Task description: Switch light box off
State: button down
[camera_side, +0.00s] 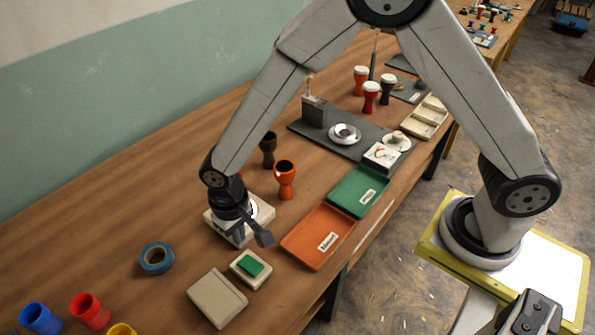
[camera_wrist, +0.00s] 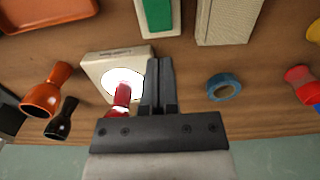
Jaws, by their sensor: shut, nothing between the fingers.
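The light box (camera_side: 264,209) is a cream box, partly hidden behind my gripper in the side view. In the wrist view the light box (camera_wrist: 92,64) has a bright white glowing disc, with a red drum body (camera_wrist: 122,96) over it. A smaller cream box with a green switch (camera_side: 250,266) stands nearer the table's front edge; the green switch (camera_wrist: 158,14) is at the top of the wrist view. My gripper (camera_side: 265,239) is shut and empty, tilted between the light box and the switch box. Its fingers (camera_wrist: 160,62) point toward the switch, apart from it in the wrist view.
An orange tray (camera_side: 302,253) and a green tray (camera_side: 352,201) lie to the right. An orange drum body (camera_side: 285,180) and a dark one (camera_side: 268,150) stand behind. A blue tape roll (camera_side: 156,258), a plain cream box (camera_side: 216,298) and coloured cups are left.

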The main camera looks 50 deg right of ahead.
notch_tip(320, 180, up, 7)
jog(key=w, duration=0.1)
jog(key=shift+f, duration=0.2)
jog(key=shift+d, duration=0.1)
jog(key=s+d+r+t, duration=0.2)
jog(key=s+d, duration=0.3)
jog(key=d, duration=0.6)
jog(key=s+d+r+t, duration=0.1)
jog(key=s+d, duration=0.4)
jog(key=d, duration=0.6)
jog(key=g, duration=0.5)
send_over(255, 267)
jog(key=w, duration=0.3)
jog(key=w+x, duration=0.1)
jog(key=x, duration=0.2)
jog(key=shift+s+f, duration=0.2)
jog(key=shift+s, duration=0.05)
jog(key=x, duration=1.4)
jog(key=shift+w, duration=0.25)
